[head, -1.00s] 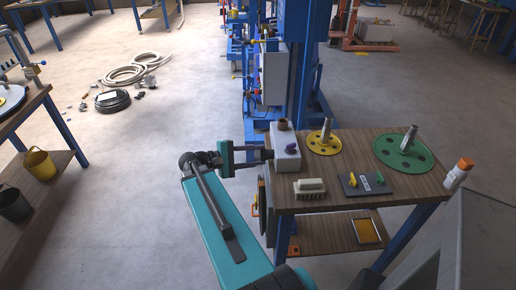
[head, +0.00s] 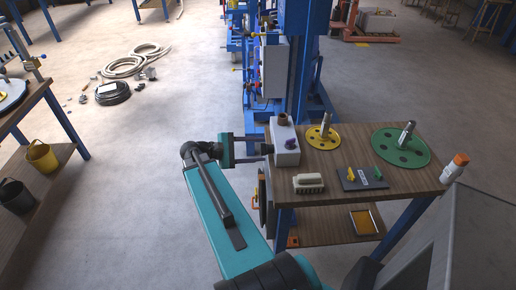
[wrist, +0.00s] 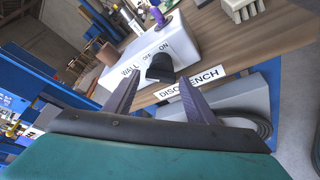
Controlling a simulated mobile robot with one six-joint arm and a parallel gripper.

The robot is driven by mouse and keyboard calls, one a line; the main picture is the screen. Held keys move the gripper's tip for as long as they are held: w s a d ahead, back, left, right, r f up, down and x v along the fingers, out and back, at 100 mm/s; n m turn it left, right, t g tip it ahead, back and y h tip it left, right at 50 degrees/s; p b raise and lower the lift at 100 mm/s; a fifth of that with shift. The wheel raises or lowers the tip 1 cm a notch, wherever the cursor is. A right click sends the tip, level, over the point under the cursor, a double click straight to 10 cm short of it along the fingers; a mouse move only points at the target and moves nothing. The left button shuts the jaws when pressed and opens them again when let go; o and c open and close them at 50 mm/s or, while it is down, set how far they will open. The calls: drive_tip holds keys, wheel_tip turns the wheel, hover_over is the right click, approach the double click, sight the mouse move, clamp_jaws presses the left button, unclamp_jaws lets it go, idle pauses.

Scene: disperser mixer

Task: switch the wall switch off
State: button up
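The wall switch is a pale box (head: 285,146) at the left end of the bench, beside a yellow disc. In the wrist view the box (wrist: 185,42) carries the words WALL, OFF and ON, and a black lever or knob (wrist: 160,69) sticks out of its near face. My gripper (head: 266,148) reaches the box's left side from the left. In the wrist view my gripper (wrist: 160,77) is open, its two fingers apart on either side of the black knob. I cannot tell whether a finger touches it, or which way the knob is set.
A purple knob (head: 290,143) sits on the box, and a brown cylinder (head: 282,119) stands at its back end. The wooden bench (head: 330,163) holds a green disc (head: 400,148), a yellow disc (head: 322,137) and a dark plate (head: 363,178). A blue machine stands behind.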

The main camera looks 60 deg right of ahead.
drive_tip(key=shift+o, duration=0.3)
drive_tip(key=b+v, duration=0.3)
drive_tip(key=v, duration=1)
drive_tip(key=shift+w+a, duration=0.2)
drive_tip(key=shift+a, duration=0.1)
drive_tip(key=shift+r, duration=0.1)
